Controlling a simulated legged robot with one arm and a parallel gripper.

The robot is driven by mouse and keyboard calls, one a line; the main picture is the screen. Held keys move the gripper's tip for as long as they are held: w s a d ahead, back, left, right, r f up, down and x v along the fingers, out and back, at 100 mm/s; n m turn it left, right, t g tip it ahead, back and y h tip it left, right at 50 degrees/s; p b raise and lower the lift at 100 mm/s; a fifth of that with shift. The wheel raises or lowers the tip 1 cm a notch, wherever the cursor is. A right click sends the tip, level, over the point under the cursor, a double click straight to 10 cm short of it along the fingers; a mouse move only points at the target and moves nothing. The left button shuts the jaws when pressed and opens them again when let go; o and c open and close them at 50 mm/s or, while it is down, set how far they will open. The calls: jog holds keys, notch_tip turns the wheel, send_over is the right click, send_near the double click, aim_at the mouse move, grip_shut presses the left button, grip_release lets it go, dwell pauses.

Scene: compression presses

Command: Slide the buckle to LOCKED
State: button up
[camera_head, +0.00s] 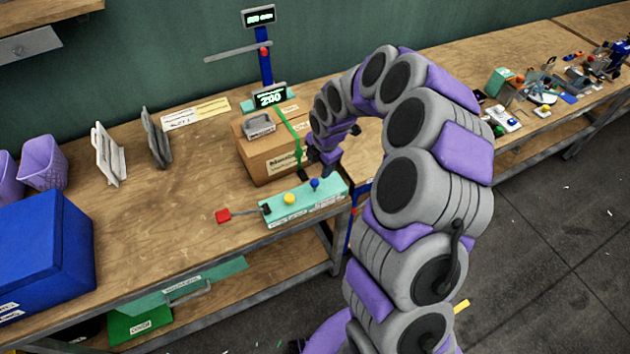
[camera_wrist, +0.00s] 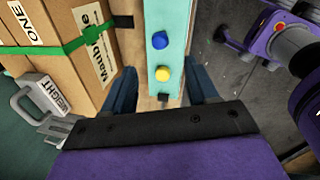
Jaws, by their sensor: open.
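A cardboard box (camera_head: 268,160) stands on the bench with a green strap (camera_head: 290,130) around it. In the wrist view the strap (camera_wrist: 45,49) runs over the box (camera_wrist: 60,20) at upper left. A small darker green piece (camera_wrist: 88,32) sits where the strap meets the box edge; it may be the buckle, but I cannot read any LOCKED mark. My gripper (camera_head: 322,160) is at the box's right side, pointing down. In the wrist view its dark blue fingers (camera_wrist: 162,88) are apart, with nothing held between them; the strap lies left of them.
A grey weight (camera_head: 258,125) rests on the box. A post with displays (camera_head: 265,60) stands behind. A blue bin (camera_head: 45,255) is at left; bench between is clear.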

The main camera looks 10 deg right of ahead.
aim_at(315, 180)
jog(key=f, duration=0.3)
jog(key=w+f+b, duration=0.1)
jog(key=f, duration=0.3)
jog(key=w+a+f, duration=0.1)
jog(key=f, duration=0.2)
jog(key=shift+f, duration=0.25)
grip_shut()
